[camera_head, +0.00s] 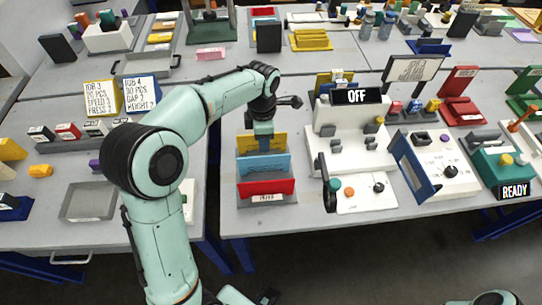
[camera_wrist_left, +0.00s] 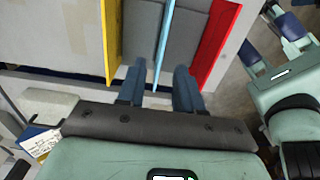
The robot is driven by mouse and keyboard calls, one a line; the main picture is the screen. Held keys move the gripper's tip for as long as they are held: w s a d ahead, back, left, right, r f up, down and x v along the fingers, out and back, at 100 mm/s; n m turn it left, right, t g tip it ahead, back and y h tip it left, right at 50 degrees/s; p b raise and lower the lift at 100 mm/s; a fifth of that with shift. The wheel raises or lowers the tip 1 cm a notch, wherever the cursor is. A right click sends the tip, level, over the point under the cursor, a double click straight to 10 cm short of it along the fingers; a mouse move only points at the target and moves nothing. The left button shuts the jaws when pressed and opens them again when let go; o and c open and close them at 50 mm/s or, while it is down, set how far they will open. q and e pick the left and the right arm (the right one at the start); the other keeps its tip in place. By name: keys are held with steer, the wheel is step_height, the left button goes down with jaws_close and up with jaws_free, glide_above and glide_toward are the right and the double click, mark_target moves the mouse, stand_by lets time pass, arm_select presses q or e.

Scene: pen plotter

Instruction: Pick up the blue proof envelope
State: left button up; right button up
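The blue envelope (camera_head: 262,164) stands upright in a grey rack, between a yellow envelope (camera_head: 248,144) and a red envelope (camera_head: 258,187). My left gripper (camera_head: 264,143) reaches down from above at the rack, over the yellow and blue envelopes. In the left wrist view, its two blue fingers (camera_wrist_left: 157,88) are open. The blue envelope shows there edge-on (camera_wrist_left: 164,40), its near end between the fingers, with a gap to each. Whether the fingers reach down past its top edge is hard to tell.
The grey rack (camera_head: 285,201) sits near the table's front edge. A white machine with an OFF display (camera_head: 357,96) stands close on its right.

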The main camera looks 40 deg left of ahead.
arm_select(q)
glide_above(264, 163)
step_height(264, 163, down, 6)
steer(key=shift+a+f+b, duration=0.15)
steer(key=shift+b, duration=0.15)
steer(key=shift+w+f, duration=0.1)
steer(key=shift+f, duration=2.8)
jaws_close()
